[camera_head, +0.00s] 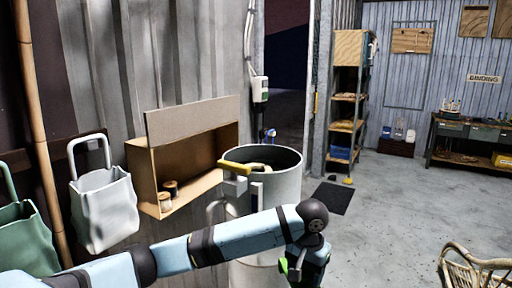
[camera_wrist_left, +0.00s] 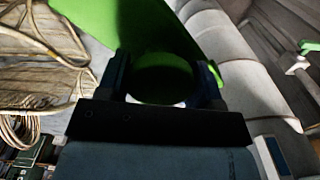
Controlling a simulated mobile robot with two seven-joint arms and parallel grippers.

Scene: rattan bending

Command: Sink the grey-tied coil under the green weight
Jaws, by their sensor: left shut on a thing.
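My left arm reaches across the front of the head view, and its gripper (camera_head: 294,268) is low at the centre, below and right of the tall grey tank (camera_head: 285,190). In the left wrist view the gripper (camera_wrist_left: 160,80) is shut on a dark green round thing (camera_wrist_left: 160,75), likely the green weight; a brighter green area lies beyond it. A bit of green (camera_head: 284,268) shows beside the gripper in the head view. Something pale shows inside the tank's mouth, too small to tell whether it is a coil. I cannot make out a grey tie. My right gripper is out of view.
A wooden wall box (camera_head: 190,165) with two small spools stands left of the tank. A white bag (camera_head: 105,210) and a green bag (camera_head: 25,240) hang further left. A wicker chair (camera_head: 475,265) is at lower right. The floor (camera_head: 400,210) between is clear.

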